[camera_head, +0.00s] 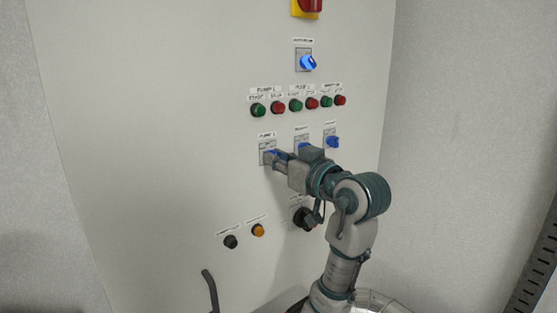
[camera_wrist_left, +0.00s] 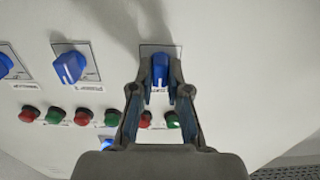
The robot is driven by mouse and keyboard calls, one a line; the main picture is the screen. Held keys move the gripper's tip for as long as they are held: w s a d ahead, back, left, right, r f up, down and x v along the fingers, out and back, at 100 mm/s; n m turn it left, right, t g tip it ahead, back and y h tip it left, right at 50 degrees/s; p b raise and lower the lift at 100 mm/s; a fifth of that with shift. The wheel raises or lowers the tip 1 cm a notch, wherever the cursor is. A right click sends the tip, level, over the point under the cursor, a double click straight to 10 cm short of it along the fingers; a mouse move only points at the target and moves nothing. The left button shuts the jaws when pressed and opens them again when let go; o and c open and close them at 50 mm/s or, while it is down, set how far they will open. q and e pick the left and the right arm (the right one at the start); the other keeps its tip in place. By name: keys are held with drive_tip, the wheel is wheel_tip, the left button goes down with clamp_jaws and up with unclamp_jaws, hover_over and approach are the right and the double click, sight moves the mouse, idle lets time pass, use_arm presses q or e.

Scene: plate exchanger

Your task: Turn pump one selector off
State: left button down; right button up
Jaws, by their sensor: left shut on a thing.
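The pump one selector is a blue knob on a square plate, leftmost in the row of blue selectors on the panel. Its plate (camera_head: 267,146) shows in the head view, with the knob mostly hidden by my gripper. In the left wrist view the blue knob (camera_wrist_left: 160,68) sits between my fingertips, its white mark running roughly up and down the picture. My left gripper (camera_head: 275,157) is shut on this knob, one finger on each side; it also shows in the left wrist view (camera_wrist_left: 161,84). My right gripper is not in view.
A second blue selector (camera_wrist_left: 70,66) and a third (camera_head: 332,141) sit beside it. Green and red buttons (camera_head: 295,105) run above, with another blue selector (camera_head: 308,62) higher. Black (camera_head: 230,242) and amber (camera_head: 258,230) buttons sit lower. The panel's left side is bare.

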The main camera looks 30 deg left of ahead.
use_arm(q)
drive_tip(key=shift+r, duration=0.25)
drive_tip(key=c, duration=1.3)
unclamp_jaws()
drive_tip(key=shift+c, duration=0.2)
drive_tip(key=shift+o, duration=1)
drive_tip(key=shift+w+f, duration=0.15)
drive_tip(key=shift+w, duration=0.05)
drive_tip(key=v, duration=1.2)
drive_tip(key=shift+d, duration=0.2)
drive_tip(key=shift+a+f, duration=0.15)
drive_tip(key=shift+a, duration=0.1)
